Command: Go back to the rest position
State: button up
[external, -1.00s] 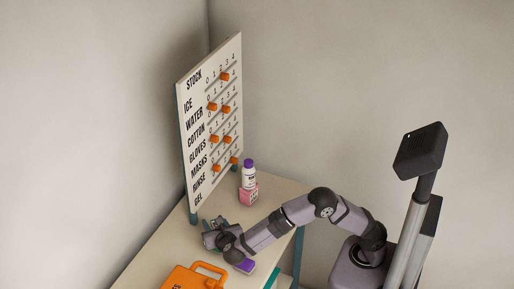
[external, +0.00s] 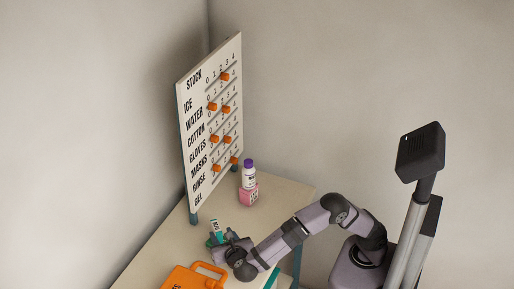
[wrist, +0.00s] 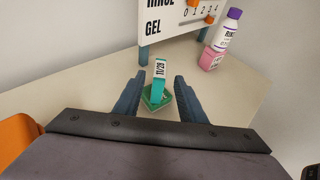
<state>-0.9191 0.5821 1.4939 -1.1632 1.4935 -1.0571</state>
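My gripper (external: 228,240) is low over the table, fingers toward the stock board. In the wrist view my gripper (wrist: 155,95) shows two dark blue fingers spread apart, with clear gaps to the teal item (wrist: 160,82) that appears between and beyond them. The item has a white label reading 11/29 and sits on a green base (wrist: 157,103). In the external view this teal item (external: 215,228) is beside the fingertips, partly hidden by my gripper. My gripper holds nothing that I can see.
The stock board (external: 210,125) with orange sliders stands at the table's back. A purple-capped bottle (external: 248,176) and a pink box (external: 249,195) stand right of it. An orange case (external: 190,278) lies at front left. Bare table (external: 285,190) lies at right.

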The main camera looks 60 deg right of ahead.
jog(key=s+d+m+g+p, duration=0.35)
jog(key=s+d+m, duration=0.3)
jog(key=d, duration=0.55)
jog(key=s+d+m+g+p, duration=0.2)
jog(key=s+d+m+g, duration=0.35)
jog(key=d, duration=0.65)
jog(key=s+a+f+m+y+b, duration=0.1)
jog(key=s+f+m+y+b, duration=0.25)
jog(key=s+f+m, duration=0.45)
jog(key=s+a+f+m+y+b, duration=0.1)
jog(key=s+f+m+y+b, duration=0.15)
jog(key=f+m+y, duration=0.5)
notch_tip(320, 180, up, 15)
jog(key=h+p, duration=0.1)
jog(key=p, duration=1.6)
jog(key=shift+s+a+r+h+p, duration=0.15)
jog(key=shift+s+a+h+p, duration=0.15)
jog(key=shift+s+a+p, duration=0.05)
jog(key=shift+n, duration=0.25)
